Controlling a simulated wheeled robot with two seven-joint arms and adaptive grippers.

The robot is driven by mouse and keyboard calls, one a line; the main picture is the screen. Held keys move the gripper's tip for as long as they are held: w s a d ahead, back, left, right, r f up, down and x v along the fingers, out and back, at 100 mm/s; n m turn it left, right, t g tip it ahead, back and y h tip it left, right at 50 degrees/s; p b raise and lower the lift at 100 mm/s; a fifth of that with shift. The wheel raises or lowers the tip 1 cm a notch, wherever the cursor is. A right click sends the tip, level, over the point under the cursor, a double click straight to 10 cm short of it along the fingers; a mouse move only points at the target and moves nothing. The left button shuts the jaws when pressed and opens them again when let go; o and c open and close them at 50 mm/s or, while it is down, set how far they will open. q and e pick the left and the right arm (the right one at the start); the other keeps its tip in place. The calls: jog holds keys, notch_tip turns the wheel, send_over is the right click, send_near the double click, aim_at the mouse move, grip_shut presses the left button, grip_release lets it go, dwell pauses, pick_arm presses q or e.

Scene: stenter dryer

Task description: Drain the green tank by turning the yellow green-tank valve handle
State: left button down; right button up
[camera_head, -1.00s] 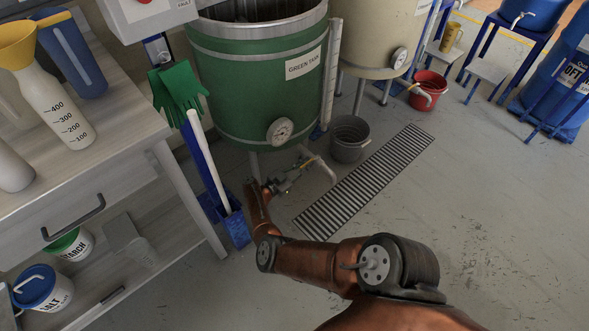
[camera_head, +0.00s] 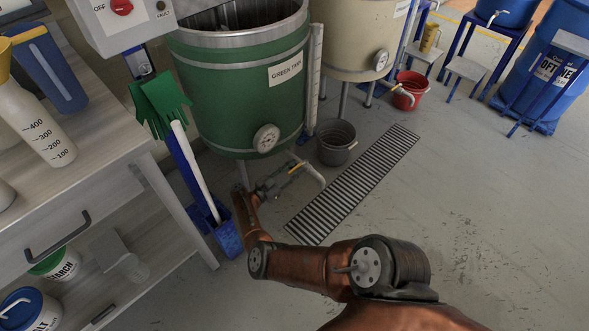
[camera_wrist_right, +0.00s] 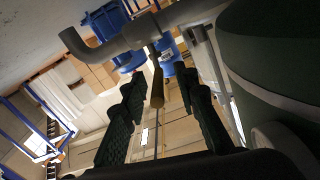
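The green tank (camera_head: 235,95) stands on legs at upper centre in the head view, with a white label and a dial gauge. Its grey drain pipe (camera_head: 316,176) bends down low at the front. The yellow valve handle (camera_head: 297,168) shows as a small strip by this pipe. In the right wrist view the handle (camera_wrist_right: 157,82) hangs below the grey pipe (camera_wrist_right: 145,32), between the black fingers with gaps either side. My right gripper (camera_wrist_right: 160,90) is open around it; in the head view the gripper (camera_head: 275,183) is small beside the pipe. My left gripper is out of view.
A floor grate (camera_head: 350,188) and a dark bucket (camera_head: 336,142) lie right of the drain pipe. A blue holder (camera_head: 228,238) with a white-handled tool stands close left of my arm. A workbench (camera_head: 85,190) fills the left. Open floor is at right.

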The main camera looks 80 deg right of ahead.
jog(key=v, duration=1.2)
dwell(0.3)
